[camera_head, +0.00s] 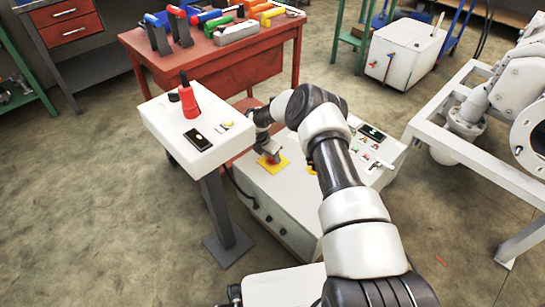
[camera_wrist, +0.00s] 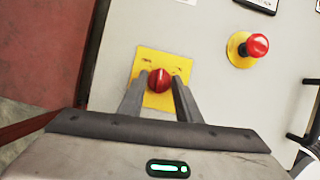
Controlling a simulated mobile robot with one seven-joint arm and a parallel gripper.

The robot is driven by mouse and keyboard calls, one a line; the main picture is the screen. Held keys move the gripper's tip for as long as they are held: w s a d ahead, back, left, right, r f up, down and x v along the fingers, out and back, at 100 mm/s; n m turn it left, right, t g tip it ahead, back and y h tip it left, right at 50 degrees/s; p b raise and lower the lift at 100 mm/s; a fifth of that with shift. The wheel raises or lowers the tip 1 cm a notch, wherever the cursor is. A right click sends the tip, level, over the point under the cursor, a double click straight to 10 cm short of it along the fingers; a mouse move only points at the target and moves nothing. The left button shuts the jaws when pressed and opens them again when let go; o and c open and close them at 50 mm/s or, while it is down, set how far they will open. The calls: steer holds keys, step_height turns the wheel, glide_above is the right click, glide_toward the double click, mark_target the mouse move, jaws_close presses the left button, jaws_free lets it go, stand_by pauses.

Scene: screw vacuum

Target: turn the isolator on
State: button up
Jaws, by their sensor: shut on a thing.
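The isolator is a red rotary knob (camera_wrist: 160,81) on a yellow square plate (camera_wrist: 151,63), fixed to the white machine panel. My gripper (camera_wrist: 159,88) is at the knob, with one finger on each side of it, shut on the knob. In the head view my gripper (camera_head: 270,154) reaches down onto the yellow plate (camera_head: 272,167), and the knob is mostly hidden there. The exact angle of the knob is hard to tell.
A red emergency button (camera_wrist: 257,45) on a yellow round base sits right of the isolator. A white pedestal (camera_head: 195,128) with a red-handled tool (camera_head: 189,101) stands to the left. A red workbench (camera_head: 215,55) with tools is behind. A white cabinet (camera_head: 270,205) carries the panel.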

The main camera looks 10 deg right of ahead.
steer(key=shift+w+m+g+h, duration=0.1)
steer(key=shift+m+g+h, duration=0.2)
steer(key=shift+m, duration=0.9)
steer(key=o, duration=1)
steer(key=shift+r, duration=0.1)
step_height(320, 180, up, 10)
steer(key=p, duration=0.3)
steer(key=shift+o, duration=0.2)
